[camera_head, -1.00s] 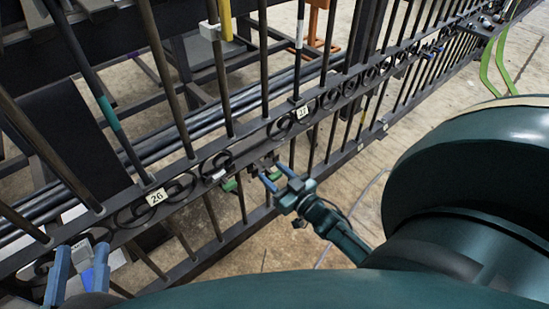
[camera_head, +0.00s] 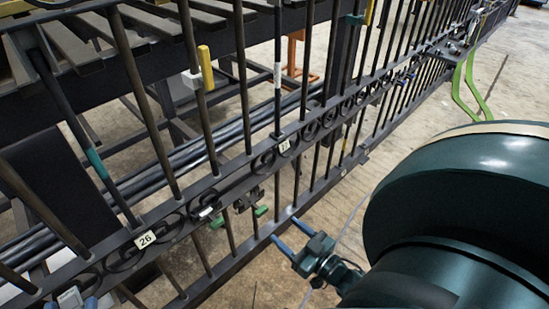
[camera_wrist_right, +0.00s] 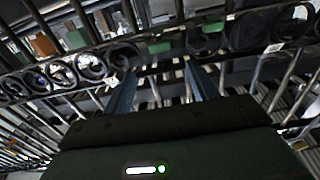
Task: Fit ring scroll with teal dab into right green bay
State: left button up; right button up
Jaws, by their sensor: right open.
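The gate's scroll band runs diagonally through the head view, with dark ring scrolls in it. Two green pieces (camera_head: 217,222) (camera_head: 261,211) flank a gap at the band's lower edge; green blocks also show in the right wrist view (camera_wrist_right: 160,47). I cannot make out a teal dab on any ring scroll. My right gripper (camera_head: 286,231) is open, its blue fingers apart, just right of and below the green pieces; nothing shows between its fingers in the wrist view (camera_wrist_right: 160,72). My left gripper (camera_head: 76,303) is mostly cut off at the bottom left, by a grey-white block (camera_head: 70,297).
Number plates 26 (camera_head: 146,239) and 21 (camera_head: 284,146) sit on the band. Dark pipes lie behind the gate. A green-legged frame (camera_head: 470,90) stands at upper right. Bare floor lies before the gate.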

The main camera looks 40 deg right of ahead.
jog(key=shift+s+d, duration=0.1)
jog(key=shift+s, duration=1.15)
